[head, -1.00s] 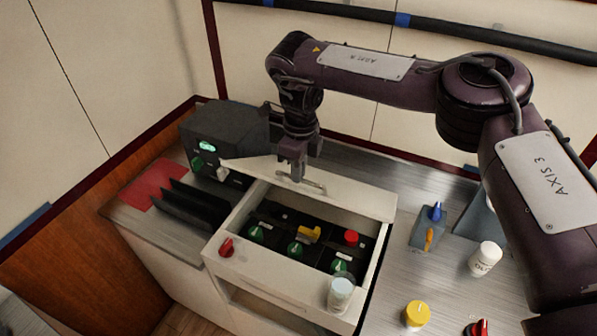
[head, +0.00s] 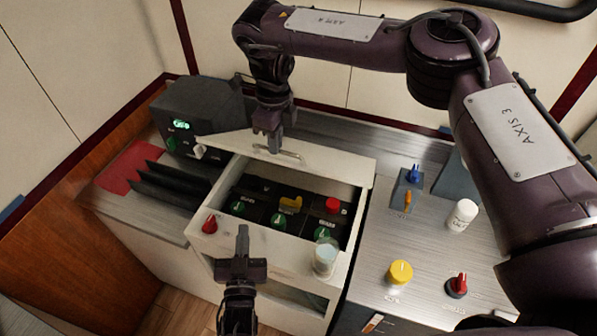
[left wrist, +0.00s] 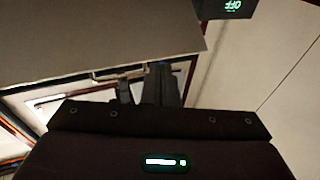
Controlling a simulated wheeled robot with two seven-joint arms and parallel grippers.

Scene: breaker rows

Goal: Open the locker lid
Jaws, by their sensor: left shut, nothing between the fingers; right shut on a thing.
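The locker is a white box (head: 262,242) on the counter. Its pale lid (head: 325,168) lies back toward the rear, leaving most of the top uncovered. Inside is a dark panel with green knobs (head: 238,207), a yellow switch (head: 291,203) and a red button (head: 333,205). My right gripper (head: 268,148) is shut on the lid's bar handle (head: 286,156). My left gripper (head: 242,230) is shut and empty, in front of the locker's front wall. Its fingers (left wrist: 147,85) show in the left wrist view, where a broad pale panel fills the upper left.
A clear cup (head: 326,257) and a red knob (head: 210,224) are on the locker's front rim. Black fins (head: 170,185) and a dark unit with a green display (head: 181,125) stand left. A white bottle (head: 462,215), yellow knob (head: 400,272) and red knob (head: 458,285) are right.

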